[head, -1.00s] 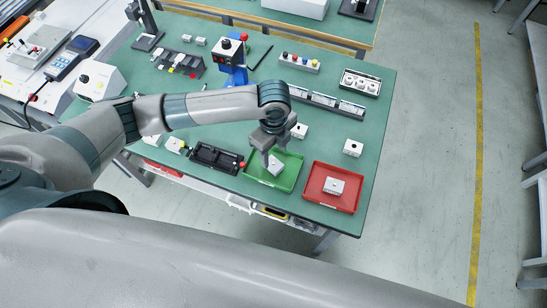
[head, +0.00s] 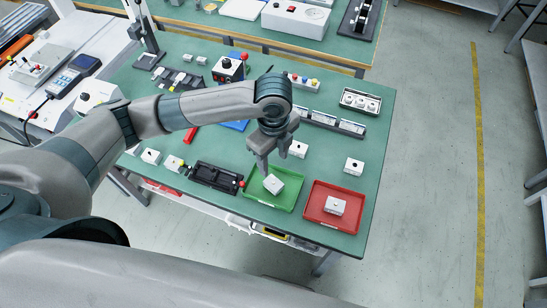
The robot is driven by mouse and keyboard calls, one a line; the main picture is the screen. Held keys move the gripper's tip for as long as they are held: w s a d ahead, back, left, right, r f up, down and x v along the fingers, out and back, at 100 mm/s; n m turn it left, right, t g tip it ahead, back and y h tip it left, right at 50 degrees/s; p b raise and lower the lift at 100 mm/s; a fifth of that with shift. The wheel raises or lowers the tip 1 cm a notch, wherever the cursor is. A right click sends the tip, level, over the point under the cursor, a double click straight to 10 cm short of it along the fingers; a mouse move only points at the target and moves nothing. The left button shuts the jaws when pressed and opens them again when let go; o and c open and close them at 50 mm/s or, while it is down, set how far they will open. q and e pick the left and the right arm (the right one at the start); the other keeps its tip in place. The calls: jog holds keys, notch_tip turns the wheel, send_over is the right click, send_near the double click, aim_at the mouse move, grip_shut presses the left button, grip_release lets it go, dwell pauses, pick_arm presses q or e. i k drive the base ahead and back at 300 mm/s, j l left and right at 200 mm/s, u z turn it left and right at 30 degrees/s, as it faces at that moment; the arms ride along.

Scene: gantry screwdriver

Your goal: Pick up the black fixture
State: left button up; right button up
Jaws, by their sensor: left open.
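The black fixture (head: 213,178) lies on the green table near its front edge, just left of the green tray. It is a long dark block with a red knob at its right end. My left gripper (head: 274,164) is open and empty, fingers pointing down, above the back part of the green tray (head: 258,199) and to the right of the fixture. A white block (head: 273,184) lies in that tray, just below and in front of the fingers. My right gripper is not in view.
A red tray (head: 322,218) with a white block stands right of the green tray. White blocks (head: 298,149) (head: 354,165) stand behind the trays. Small white blocks (head: 151,156) sit left of the fixture. My left forearm passes over the table's middle.

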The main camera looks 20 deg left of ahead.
aim_at(212, 176)
jog(key=u, duration=1.15)
